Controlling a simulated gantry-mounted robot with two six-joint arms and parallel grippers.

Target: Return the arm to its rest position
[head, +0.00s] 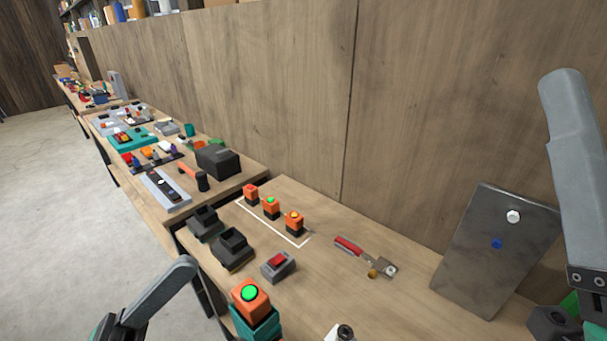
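A grey link of my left arm (155,298) comes in at the bottom left, with a teal part at its lower end. A grey link of my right arm (575,160) stands tall at the right edge. I cannot make out fingertips of either gripper in the head view. An orange box with a green button (250,300) sits on a teal piece (258,325) at the bottom edge. What lies under this piece is cut off.
Small orange button boxes (271,208) stand by a white outline on the bench (345,295). Dark holders (233,249), a grey box with a red top (279,265) and a red-handled tool (349,246) lie nearby. A metal plate (490,260) stands at right. A wooden wall (300,90) backs the bench.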

